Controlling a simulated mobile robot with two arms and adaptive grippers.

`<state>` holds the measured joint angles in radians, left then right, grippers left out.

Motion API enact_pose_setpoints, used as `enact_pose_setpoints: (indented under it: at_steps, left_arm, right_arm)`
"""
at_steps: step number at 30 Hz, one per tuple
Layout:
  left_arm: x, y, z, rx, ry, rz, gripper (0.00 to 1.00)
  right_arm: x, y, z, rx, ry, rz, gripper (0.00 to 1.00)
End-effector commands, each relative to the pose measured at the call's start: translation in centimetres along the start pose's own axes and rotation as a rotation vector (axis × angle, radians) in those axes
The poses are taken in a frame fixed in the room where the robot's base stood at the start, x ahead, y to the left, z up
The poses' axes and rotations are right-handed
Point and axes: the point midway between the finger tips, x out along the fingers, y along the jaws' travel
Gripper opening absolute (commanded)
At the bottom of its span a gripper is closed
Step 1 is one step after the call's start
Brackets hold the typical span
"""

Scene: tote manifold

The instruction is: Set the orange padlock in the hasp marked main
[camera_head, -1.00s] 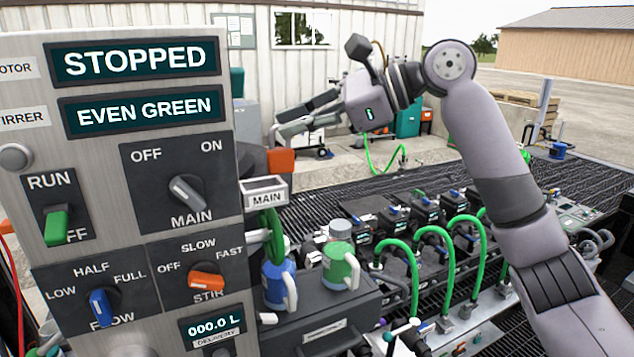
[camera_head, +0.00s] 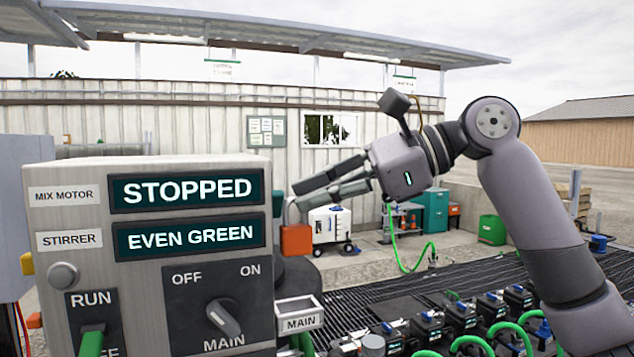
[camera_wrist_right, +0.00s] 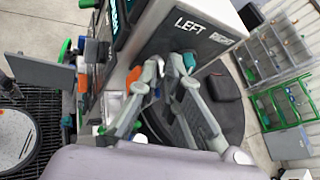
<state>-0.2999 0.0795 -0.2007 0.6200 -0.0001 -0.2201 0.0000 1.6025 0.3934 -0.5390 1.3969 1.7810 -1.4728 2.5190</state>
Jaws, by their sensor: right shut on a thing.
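The orange padlock (camera_head: 296,239) hangs upright from my right gripper (camera_head: 292,198), which is shut on its grey shackle. In the head view it appears above the metal hasp marked MAIN (camera_head: 299,309) at the panel's right edge, visibly apart from it. The MAIN switch (camera_head: 222,318) is on the panel to the hasp's left. In the right wrist view the right gripper (camera_wrist_right: 160,68) has its fingertips together, with part of the orange padlock (camera_wrist_right: 134,78) beside them. How the hasp's opening lines up with the shackle cannot be told. My left gripper is not seen.
The grey control panel (camera_head: 60,240) fills the left, its displays reading STOPPED and EVEN GREEN. A green-handled RUN switch (camera_head: 92,340) is below. Green hoses (camera_head: 470,342) and dark valve units stand at lower right. A side face marked LEFT (camera_wrist_right: 190,35) is near the gripper.

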Motion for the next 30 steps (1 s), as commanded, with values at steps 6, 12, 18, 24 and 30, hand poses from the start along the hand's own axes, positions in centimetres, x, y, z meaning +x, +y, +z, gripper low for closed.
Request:
enact_pose_setpoints:
  at_steps: [6,12,18,24,30]
  left_arm:
    - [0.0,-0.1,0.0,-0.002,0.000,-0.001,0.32]
    - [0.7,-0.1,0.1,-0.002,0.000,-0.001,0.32]
    - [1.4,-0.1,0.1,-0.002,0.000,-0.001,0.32]
    - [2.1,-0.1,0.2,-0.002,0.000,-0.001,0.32]
    - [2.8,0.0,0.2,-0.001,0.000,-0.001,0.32]
  right_arm:
    - [0.6,0.5,-1.4,0.000,0.001,-0.001,0.00]
    - [1.2,1.1,-2.8,-0.001,-0.001,0.000,0.00]
    - [1.7,1.6,-4.0,0.000,-0.001,-0.001,0.00]
    - [2.3,2.0,-5.2,0.000,0.000,-0.001,0.00]
    - [2.8,2.5,-6.3,-0.001,0.000,-0.001,0.00]
